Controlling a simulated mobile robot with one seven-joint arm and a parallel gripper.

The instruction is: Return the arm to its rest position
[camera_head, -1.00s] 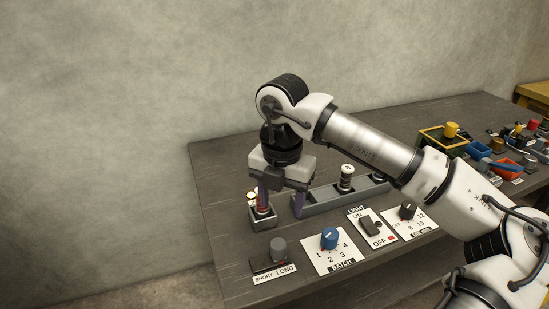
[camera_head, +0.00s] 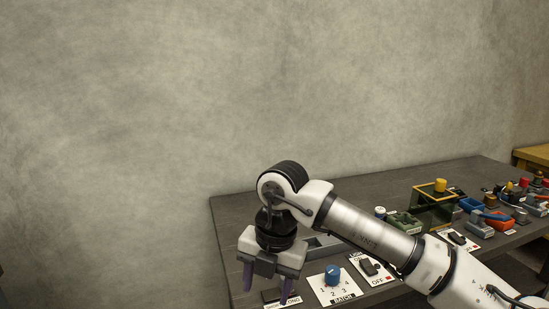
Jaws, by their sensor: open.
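My gripper (camera_head: 267,289) hangs at the lower left of the table (camera_head: 480,170), fingers pointing down. Its two purple fingers are spread, and I see nothing held between them. My arm (camera_head: 360,235) reaches in from the lower right and crosses in front of the table. The gripper and arm hide the small post and most of the grey rack (camera_head: 325,242), so I cannot see any spool there.
A panel with a blue dial (camera_head: 333,275) is right of the gripper. A light switch (camera_head: 370,267) lies beyond it, partly behind my arm. A dark switch (camera_head: 276,296) is partly hidden by a finger. A yellow-rimmed bin (camera_head: 434,205) and several small parts fill the right side.

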